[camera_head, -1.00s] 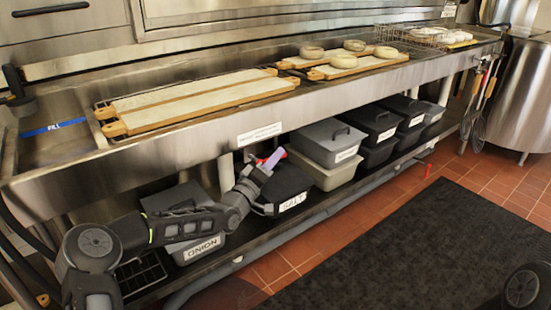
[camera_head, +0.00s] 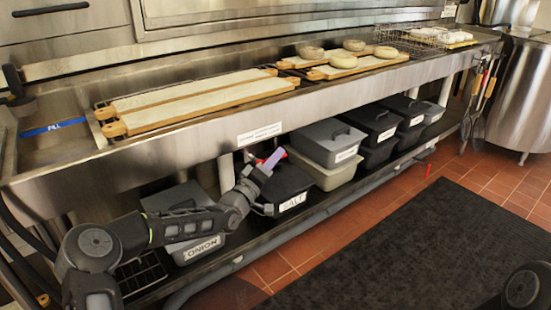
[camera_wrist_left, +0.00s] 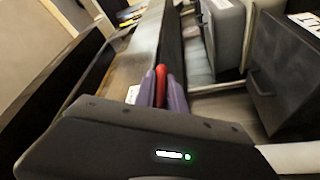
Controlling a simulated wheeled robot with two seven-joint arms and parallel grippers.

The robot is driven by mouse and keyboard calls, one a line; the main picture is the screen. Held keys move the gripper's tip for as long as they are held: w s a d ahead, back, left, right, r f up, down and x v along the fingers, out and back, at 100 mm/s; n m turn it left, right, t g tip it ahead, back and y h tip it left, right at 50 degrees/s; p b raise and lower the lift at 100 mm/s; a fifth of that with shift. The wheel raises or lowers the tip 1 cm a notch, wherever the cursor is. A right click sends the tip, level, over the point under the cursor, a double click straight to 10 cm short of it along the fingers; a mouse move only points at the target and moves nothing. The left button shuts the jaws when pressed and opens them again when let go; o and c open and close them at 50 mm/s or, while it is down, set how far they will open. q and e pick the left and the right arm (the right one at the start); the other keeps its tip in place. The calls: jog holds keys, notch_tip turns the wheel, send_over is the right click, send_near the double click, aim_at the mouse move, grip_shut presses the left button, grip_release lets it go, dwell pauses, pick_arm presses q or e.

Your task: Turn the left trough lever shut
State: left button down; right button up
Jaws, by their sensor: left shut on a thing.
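My left gripper (camera_head: 272,160) reaches under the front of the steel trough (camera_head: 190,130), above the salt bin. Its purple fingers are shut on the red left trough lever, and a little of the red shows beside them. In the left wrist view, the red lever (camera_wrist_left: 160,86) stands between the two fingers of the left gripper (camera_wrist_left: 162,92). The lever's pivot and the valve behind it are hidden. My right gripper is not in view.
The salt bin (camera_head: 285,183), onion bin (camera_head: 203,248) and several other lidded bins stand on the low shelf. Long boards (camera_head: 200,98) lie on the trough. A black mat (camera_head: 420,245) covers the clear floor.

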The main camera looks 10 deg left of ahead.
pick_arm(q)
jog(key=shift+f+m+g+y+p, duration=0.1)
jog(key=shift+m+g+y+p, duration=0.2)
jog(key=shift+g+p, duration=0.45)
jog(key=g+p, duration=0.1)
jog(key=f+m+g+p, duration=0.1)
jog(key=shift+s+a+f+g+y+p, duration=0.15)
jog(key=shift+g+y+p, duration=0.1)
jog(key=shift+y+p, duration=0.15)
jog(key=s+a+f+m+g+y+p, duration=0.3)
jog(key=g+y+p, duration=0.4)
jog(key=g+p, duration=0.3)
jog(key=shift+s+a+f+g+p, duration=0.15)
jog(key=shift+s+f+g+p, duration=0.25)
jog(key=shift+s+p, duration=0.1)
jog(key=c, duration=1.4)
grip_release()
